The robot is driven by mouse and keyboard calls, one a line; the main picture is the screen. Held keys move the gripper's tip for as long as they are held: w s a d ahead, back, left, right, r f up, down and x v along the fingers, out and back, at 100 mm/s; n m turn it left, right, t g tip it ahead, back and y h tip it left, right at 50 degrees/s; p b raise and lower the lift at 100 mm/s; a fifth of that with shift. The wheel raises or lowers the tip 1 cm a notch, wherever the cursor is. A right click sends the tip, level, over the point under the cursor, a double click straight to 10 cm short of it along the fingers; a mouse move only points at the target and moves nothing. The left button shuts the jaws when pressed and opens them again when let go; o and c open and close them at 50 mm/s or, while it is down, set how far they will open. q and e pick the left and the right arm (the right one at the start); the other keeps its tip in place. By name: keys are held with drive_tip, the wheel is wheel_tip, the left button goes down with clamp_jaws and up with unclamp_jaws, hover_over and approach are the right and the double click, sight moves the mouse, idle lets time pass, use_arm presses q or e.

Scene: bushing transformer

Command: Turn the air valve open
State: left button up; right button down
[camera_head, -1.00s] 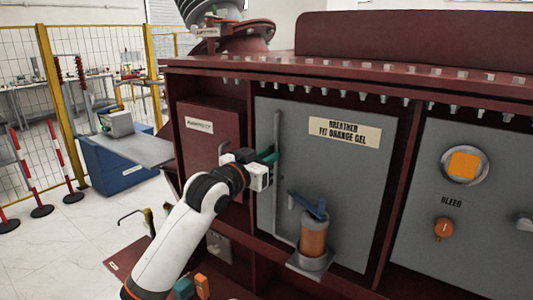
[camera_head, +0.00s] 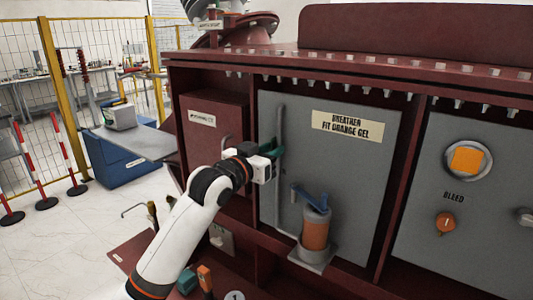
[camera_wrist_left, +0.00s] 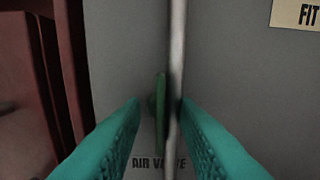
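The air valve shows in the left wrist view as a narrow green handle (camera_wrist_left: 159,103), upright alongside a thin vertical grey pipe (camera_wrist_left: 177,60). The printed label "AIR VALVE" (camera_wrist_left: 158,163) is below it on the grey panel. My left gripper (camera_wrist_left: 161,104) is open, its teal fingers to the left and right of the handle and pipe. I cannot tell whether the fingers touch either. In the head view the left gripper (camera_head: 276,150) is at the pipe, and it hides the valve handle. My right gripper is not in view.
An orange cylinder with a blue top (camera_head: 315,230) stands on a bracket right of the pipe. An orange bleed knob (camera_head: 446,224) is further right. A dark red box (camera_head: 215,130) projects left of the panel.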

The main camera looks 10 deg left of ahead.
use_arm(q)
drive_tip(key=b+v, duration=0.3)
drive_tip(key=v, duration=0.9)
drive_tip(key=shift+f, duration=0.1)
